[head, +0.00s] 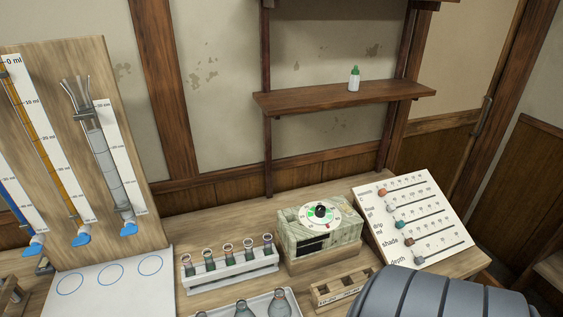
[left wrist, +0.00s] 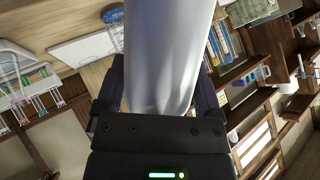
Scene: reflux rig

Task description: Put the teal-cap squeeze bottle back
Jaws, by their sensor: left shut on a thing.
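My left gripper (left wrist: 158,88) is shut on a smooth pale grey-white bottle-like body (left wrist: 170,45) in the left wrist view. The body rises between the two dark fingers and runs out of the top of the picture. No cap shows on it, so I cannot tell its colour. In the head view a small white squeeze bottle with a green cap (head: 354,79) stands upright on the wooden wall shelf (head: 345,97). Neither gripper shows in the head view.
On the bench are a tube rack (head: 230,268), a dial box (head: 320,232), a slider board (head: 412,222), a small wooden rack (head: 343,287) and a tray of flasks (head: 245,303). A burette board (head: 75,130) stands left. The shelf is clear on both sides of its bottle.

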